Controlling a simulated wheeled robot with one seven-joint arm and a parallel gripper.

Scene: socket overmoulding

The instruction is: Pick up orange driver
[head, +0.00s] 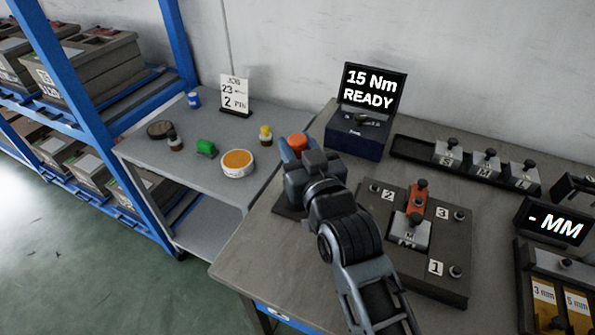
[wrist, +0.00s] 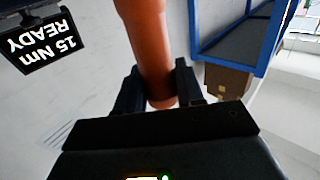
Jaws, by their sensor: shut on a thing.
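The orange driver (wrist: 150,45) stands between the two dark fingers of my gripper (wrist: 155,90) in the wrist view, and the fingers are shut on it. In the head view its orange top (head: 298,141) shows just beyond my gripper (head: 308,165), at the left end of the workbench. My gripper and arm hide most of the driver there. A dark base (head: 288,208) shows partly below the gripper. Whether the driver's lower end touches it is hidden.
A torque display reading "15 Nm READY" (head: 371,90) stands behind, right of my gripper. A dark fixture plate (head: 455,270) with an orange part and numbered posts lies to the right. A grey side table (head: 205,180) with small containers is to the left.

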